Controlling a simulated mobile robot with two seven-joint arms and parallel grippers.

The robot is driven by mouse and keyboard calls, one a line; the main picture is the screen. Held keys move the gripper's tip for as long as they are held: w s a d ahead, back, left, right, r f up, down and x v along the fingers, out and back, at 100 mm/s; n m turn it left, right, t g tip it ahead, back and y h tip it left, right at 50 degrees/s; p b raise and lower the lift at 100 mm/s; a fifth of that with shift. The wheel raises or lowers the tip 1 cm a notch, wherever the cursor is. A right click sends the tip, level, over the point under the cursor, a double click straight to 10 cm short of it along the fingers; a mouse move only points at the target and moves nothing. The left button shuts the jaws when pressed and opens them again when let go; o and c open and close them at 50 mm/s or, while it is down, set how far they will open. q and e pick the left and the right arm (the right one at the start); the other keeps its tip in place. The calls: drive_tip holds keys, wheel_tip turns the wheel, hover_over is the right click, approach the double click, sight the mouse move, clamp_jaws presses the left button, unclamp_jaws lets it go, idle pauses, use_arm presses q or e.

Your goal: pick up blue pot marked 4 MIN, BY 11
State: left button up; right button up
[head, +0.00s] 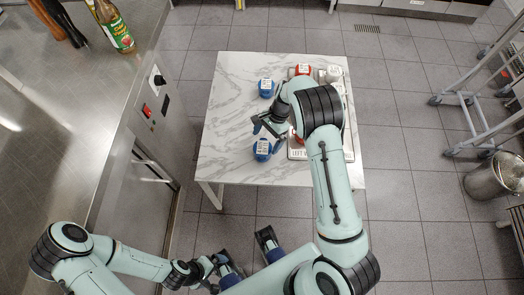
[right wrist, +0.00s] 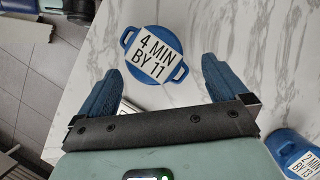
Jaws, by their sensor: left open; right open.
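The blue pot marked 4 MIN, BY 11 (right wrist: 154,54) stands upright on the marble table, with its label on top and two side handles. It is the nearer blue pot in the head view (head: 262,149). My right gripper (head: 265,125) is open and empty just beyond it; in the right wrist view the pot lies ahead, between the lines of the two blue fingers and apart from them. My left gripper (head: 213,271) is open, low in the head view, off the near side of the table.
Another blue pot (head: 267,87), marked 2 MIN BY 13 in the right wrist view (right wrist: 296,152), stands farther back. The table's left side is clear.

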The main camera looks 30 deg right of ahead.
sight(265, 145)
drive_tip(key=shift+s+x, duration=0.15)
drive_tip(key=shift+x, duration=1.4)
drive_tip(key=shift+s+x, duration=0.2)
drive_tip(key=shift+x, duration=1.4)
drive_tip(key=shift+r, duration=0.15)
drive_tip(key=c, duration=1.2)
